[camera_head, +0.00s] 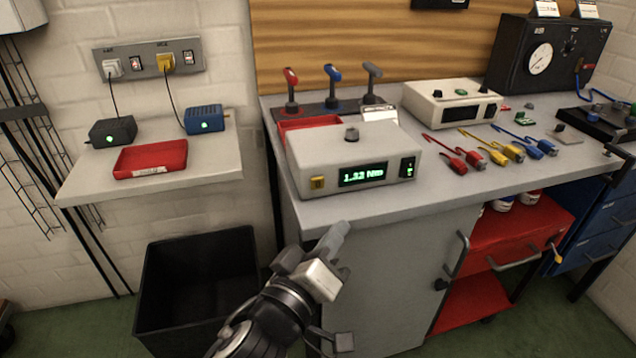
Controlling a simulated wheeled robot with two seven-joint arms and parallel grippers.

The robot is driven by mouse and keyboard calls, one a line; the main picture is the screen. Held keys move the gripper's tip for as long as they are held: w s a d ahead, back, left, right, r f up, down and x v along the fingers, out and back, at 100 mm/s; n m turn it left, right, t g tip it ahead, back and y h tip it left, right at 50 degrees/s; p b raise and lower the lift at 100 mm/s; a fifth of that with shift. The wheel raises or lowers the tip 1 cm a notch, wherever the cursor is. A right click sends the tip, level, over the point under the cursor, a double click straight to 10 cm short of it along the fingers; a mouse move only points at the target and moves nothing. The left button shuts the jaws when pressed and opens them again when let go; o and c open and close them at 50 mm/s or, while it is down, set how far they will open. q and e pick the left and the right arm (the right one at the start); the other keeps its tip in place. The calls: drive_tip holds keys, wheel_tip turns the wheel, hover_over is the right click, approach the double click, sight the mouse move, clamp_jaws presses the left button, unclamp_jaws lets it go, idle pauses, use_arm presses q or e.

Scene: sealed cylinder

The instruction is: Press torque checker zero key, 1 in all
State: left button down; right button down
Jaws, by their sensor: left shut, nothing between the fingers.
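The torque checker (340,158) is a cream box near the front left corner of the bench. Its lit green display (362,174) reads about 1.32 Nm. A yellow key (317,183) sits at the left of its front face, and a dark switch with a green light (408,167) at the right. A dark knob stands on its top. My left gripper (337,232) is shut and empty. In the picture its tips are below and slightly right of the yellow key, by the bench's front edge, apart from the key. My right gripper is not in view.
The grey bench (440,192) carries a second cream box (450,101), coloured leads and a red tray (310,123) behind the checker. A black bin (190,285) stands on the floor at left. A wall shelf (90,188) holds two small boxes and a red tray.

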sight(317, 183)
use_arm(q)
drive_tip(key=shift+w+a, duration=0.45)
drive_tip(key=shift+w, duration=0.9)
drive_tip(key=shift+w+a, duration=0.4)
drive_tip(key=shift+w, duration=0.9)
drive_tip(key=shift+w+a, duration=0.45)
drive_tip(key=shift+w, duration=0.9)
drive_tip(key=shift+w+a, duration=0.15)
drive_tip(key=shift+w, duration=0.25)
drive_tip(key=shift+w+a+p, duration=0.1)
drive_tip(key=shift+w+p, duration=0.25)
drive_tip(key=shift+s+d, duration=0.2)
drive_tip(key=shift+s, duration=0.55)
drive_tip(key=shift+s, duration=0.1)
